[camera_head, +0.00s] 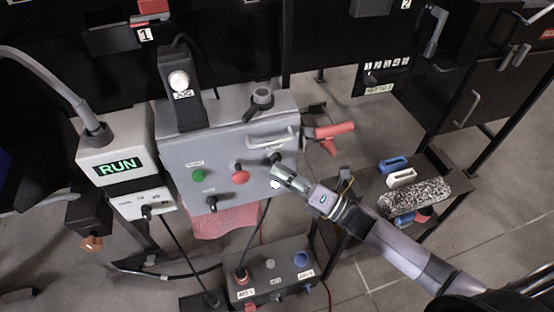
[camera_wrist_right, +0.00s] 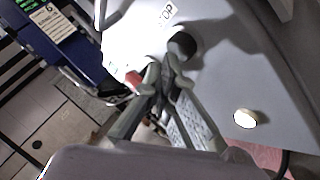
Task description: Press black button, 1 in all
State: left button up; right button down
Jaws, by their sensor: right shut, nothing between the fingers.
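The grey control box (camera_head: 222,128) stands in the middle of the head view. A black button (camera_head: 274,157) is on the right part of its front face, partly covered by my right gripper (camera_head: 278,167). In the right wrist view the round black button (camera_wrist_right: 182,44) shows beside a label ending in "OP". My right gripper, also seen in the right wrist view (camera_wrist_right: 168,70), is shut and empty, with its fingertips very close to the button. I cannot tell whether they touch it. My left gripper is not in view.
The box also carries a green button (camera_head: 198,174), a red button (camera_head: 240,177), a black switch (camera_head: 212,207) and a handle (camera_head: 271,138). A RUN display unit (camera_head: 118,165) stands left. A red-handled tool (camera_head: 332,131) and a side shelf (camera_head: 370,186) are at right.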

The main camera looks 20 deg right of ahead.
jog(key=shift+w+r, duration=0.1)
jog(key=shift+w, duration=0.35)
dwell(0.6)
jog(key=shift+s, duration=0.9)
jog(key=s+p, duration=0.1)
jog(key=s, duration=0.4)
jog(key=shift+d+p, duration=0.1)
jog(key=shift+p, duration=0.2)
dwell(0.5)
